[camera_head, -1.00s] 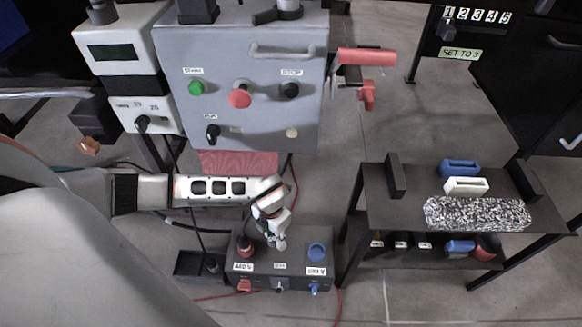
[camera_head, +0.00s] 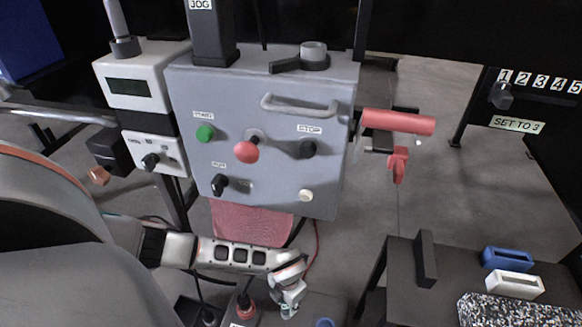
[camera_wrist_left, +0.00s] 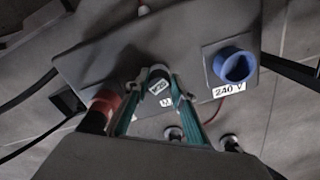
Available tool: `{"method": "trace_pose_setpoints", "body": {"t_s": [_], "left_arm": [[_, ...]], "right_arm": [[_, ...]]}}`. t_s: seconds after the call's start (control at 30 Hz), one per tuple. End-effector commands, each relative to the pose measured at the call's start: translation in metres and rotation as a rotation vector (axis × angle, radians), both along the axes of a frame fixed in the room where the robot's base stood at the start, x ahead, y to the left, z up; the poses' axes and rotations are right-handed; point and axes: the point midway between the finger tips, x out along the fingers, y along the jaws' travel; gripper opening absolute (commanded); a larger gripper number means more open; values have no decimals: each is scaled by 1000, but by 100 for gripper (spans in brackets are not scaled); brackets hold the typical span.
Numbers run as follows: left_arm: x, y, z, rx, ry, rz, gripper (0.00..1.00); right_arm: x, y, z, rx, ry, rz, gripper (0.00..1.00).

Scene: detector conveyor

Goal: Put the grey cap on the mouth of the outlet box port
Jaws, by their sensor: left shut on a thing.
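My left gripper (camera_head: 290,304) is at the bottom of the head view, over the outlet box. My right gripper is not in view.
A grey control cabinet (camera_head: 290,110) with buttons stands behind, with a red handle (camera_head: 398,121) on its side. A dark shelf table (camera_head: 400,268) with blue and white blocks stands at right. Dark cables run on the floor near the box.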

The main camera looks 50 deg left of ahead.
Motion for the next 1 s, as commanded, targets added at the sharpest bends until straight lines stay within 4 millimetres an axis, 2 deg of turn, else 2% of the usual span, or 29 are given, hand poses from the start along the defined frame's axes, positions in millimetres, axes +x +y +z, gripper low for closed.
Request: {"method": "trace_pose_setpoints", "body": {"t_s": [0.03,0.1,0.23,0.53,0.57,0.6,0.63,1.0], "left_arm": [[-8,0,-17,0,15,1,10],[-7,0,-24,0,14,1,10],[-2,0,-22,0,4,1,7],[-2,0,-25,0,4,0,7],[-2,0,-25,0,4,0,27],[-2,0,-25,0,3,0,37],[-1,0,-25,0,3,0,41],[-1,0,-22,0,2,0,41]], "right_arm": [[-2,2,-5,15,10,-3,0],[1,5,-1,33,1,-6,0],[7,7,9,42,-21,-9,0],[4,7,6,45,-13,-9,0],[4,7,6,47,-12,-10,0],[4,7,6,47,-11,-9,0],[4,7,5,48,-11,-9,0],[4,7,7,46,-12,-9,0]]}}
